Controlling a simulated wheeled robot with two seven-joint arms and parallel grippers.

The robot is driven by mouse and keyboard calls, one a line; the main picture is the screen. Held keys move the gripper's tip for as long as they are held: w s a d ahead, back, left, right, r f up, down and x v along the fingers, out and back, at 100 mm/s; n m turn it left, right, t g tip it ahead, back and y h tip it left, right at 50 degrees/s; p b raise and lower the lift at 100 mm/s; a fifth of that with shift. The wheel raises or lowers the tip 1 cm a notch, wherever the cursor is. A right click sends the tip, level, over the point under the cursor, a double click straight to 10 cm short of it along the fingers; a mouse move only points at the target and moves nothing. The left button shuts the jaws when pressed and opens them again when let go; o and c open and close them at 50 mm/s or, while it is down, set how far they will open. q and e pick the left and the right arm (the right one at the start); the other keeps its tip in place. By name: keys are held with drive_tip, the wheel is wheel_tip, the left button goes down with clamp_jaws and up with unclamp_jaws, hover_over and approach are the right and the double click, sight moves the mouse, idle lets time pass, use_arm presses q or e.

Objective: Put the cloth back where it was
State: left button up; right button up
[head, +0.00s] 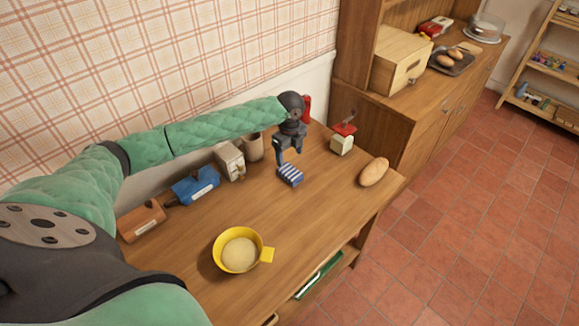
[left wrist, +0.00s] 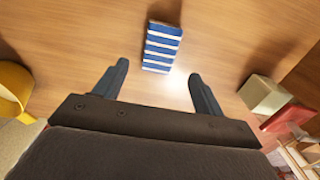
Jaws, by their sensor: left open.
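The blue and white striped cloth (head: 290,175) lies folded on the wooden table, toward its far end. In the left wrist view the cloth (left wrist: 162,47) lies flat on the wood, ahead of and between the fingertips. My left gripper (head: 283,161) is just above the cloth, pointing down. In the left wrist view its fingers (left wrist: 158,72) are spread apart with nothing between them. The cloth appears apart from both fingers. My right gripper is not in view.
A yellow bowl (head: 240,250) with pale contents stands at the table's front. Bread (head: 374,172) lies at the right end. The table's middle is clear.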

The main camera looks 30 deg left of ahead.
use_arm(q)
drive_tip(key=shift+r+b, duration=0.35)
drive_tip(key=shift+r, duration=1.65)
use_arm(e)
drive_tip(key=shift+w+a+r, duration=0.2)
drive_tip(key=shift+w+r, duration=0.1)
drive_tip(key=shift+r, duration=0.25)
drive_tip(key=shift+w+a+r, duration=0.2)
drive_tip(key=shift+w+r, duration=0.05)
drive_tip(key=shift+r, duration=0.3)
